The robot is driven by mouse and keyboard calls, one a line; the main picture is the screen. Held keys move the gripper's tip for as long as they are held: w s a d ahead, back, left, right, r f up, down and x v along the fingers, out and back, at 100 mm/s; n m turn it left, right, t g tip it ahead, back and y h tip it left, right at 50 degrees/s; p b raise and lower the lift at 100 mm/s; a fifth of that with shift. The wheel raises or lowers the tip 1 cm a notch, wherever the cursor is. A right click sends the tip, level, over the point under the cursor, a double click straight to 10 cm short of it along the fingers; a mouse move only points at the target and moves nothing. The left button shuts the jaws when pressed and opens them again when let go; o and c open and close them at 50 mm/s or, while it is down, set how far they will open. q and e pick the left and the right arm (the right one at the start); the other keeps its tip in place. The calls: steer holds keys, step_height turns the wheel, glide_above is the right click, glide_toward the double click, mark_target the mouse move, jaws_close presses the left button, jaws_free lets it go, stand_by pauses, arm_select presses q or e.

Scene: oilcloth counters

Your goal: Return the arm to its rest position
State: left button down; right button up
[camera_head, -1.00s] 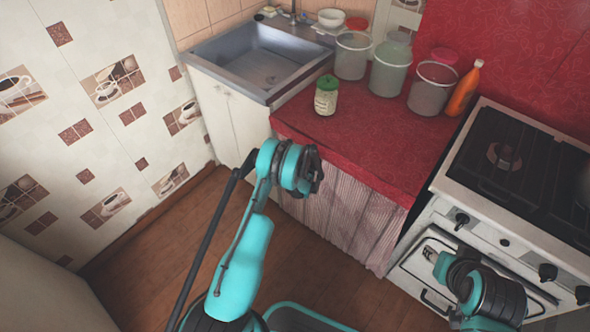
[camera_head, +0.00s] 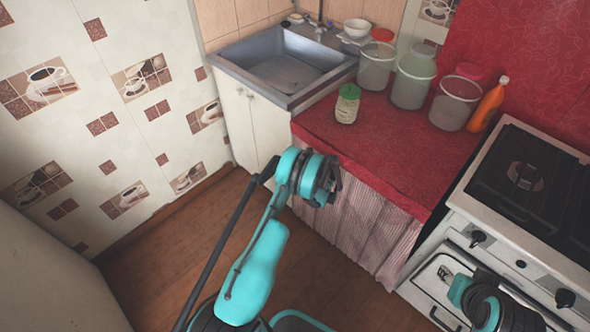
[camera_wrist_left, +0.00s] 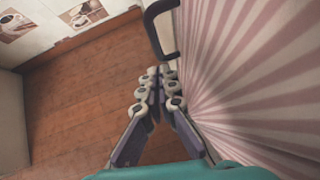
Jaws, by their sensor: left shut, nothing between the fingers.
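My left arm (camera_head: 252,270) is teal and black and reaches up from the bottom of the head view. Its wrist end is in front of the red counter's striped curtain, and its fingers are hard to make out there. In the left wrist view the left gripper (camera_wrist_left: 163,75) has its fingertips together with nothing between them. It hangs above the brown floor, beside the pink-striped curtain (camera_wrist_left: 260,70). My right arm (camera_head: 490,302) shows at the lower right, in front of the stove. A pale tip shows by its end, but its finger opening is unclear.
The red counter (camera_head: 400,155) holds a green-lidded jar (camera_head: 347,103), several buckets and an orange bottle (camera_head: 487,106). A sink (camera_head: 285,70) is at the back left, and a white stove (camera_head: 465,205) is at the right. The brown floor (camera_head: 160,245) at left is clear.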

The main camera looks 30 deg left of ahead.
arm_select(q)
steer(key=p+v, duration=0.3)
steer(key=v, duration=0.7)
steer(key=shift+s+d+p, duration=0.2)
steer(key=shift+d+p, duration=0.2)
steer(key=s+d+r+n+h, duration=0.1)
steer(key=s+d+r+n, duration=0.15)
steer(key=r, duration=0.55)
steer(key=s+d+r+n+t+h, duration=0.15)
steer(key=r+n, duration=0.25)
steer(key=r, duration=0.5)
steer(key=s+d+r+n+h, duration=0.1)
steer(key=s+d+r+n, duration=0.15)
steer(key=r, duration=0.55)
steer(key=s+d+r+n+t+h, duration=0.1)
steer(key=s+d+r+n+h, duration=0.1)
steer(key=s+d+r+n, duration=0.2)
steer(key=s+d+r+n+h, duration=0.2)
steer(key=s+n, duration=0.8)
steer(key=s, duration=1.1)
steer(key=shift+d+r+t, duration=0.35)
steer(key=shift+d+r, duration=0.5)
steer(key=shift+r, duration=0.05)
